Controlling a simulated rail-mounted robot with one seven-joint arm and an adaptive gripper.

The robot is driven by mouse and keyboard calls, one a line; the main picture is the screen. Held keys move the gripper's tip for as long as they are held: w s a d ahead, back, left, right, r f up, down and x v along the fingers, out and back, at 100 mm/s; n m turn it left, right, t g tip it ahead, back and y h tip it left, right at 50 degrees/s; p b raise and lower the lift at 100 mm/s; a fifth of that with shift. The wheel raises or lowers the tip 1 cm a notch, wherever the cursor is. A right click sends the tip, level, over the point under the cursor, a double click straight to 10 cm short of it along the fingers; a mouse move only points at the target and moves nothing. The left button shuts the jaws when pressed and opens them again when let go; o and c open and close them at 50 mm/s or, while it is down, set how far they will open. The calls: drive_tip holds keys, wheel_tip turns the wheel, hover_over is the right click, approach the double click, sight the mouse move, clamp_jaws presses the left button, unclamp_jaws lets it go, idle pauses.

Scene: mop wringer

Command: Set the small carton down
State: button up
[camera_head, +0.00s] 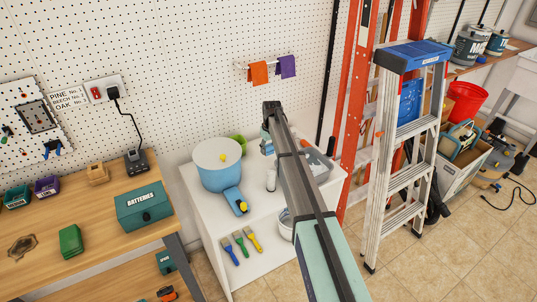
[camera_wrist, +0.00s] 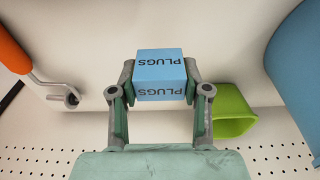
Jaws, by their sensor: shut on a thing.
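The small carton (camera_wrist: 160,62) is a blue box marked PLUGS, seen in the wrist view. My gripper (camera_wrist: 159,78) is shut on it, with one finger against each side. The white surface (camera_wrist: 225,30) lies beyond the carton; I cannot tell whether the carton touches it. In the head view my arm reaches over the white cabinet top (camera_head: 205,205), and its end is near the pegboard side. My arm hides part of the cabinet top there.
A green cup (camera_wrist: 232,115) and a blue bucket (camera_wrist: 298,75) stand beside the carton. An orange-handled tool (camera_wrist: 14,50) lies on the other side. A stepladder (camera_head: 400,165) stands to the right.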

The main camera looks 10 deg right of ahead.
sight(268, 155)
drive_tip(key=shift+f+p, duration=0.5)
drive_tip(key=shift+f, duration=1.6)
drive_tip(key=shift+f, duration=0.2)
drive_tip(key=o, duration=1.1)
drive_tip(key=shift+o, duration=0.2)
drive_tip(key=shift+r, duration=0.1)
wheel_tip(268, 155, up, 12)
drive_tip(key=s+b, duration=0.1)
drive_tip(key=b, duration=0.2)
drive_tip(key=shift+s+d+b, duration=0.2)
drive_tip(key=shift+d+b, duration=0.05)
drive_tip(key=shift+b, duration=0.05)
drive_tip(key=shift+r, duration=0.1)
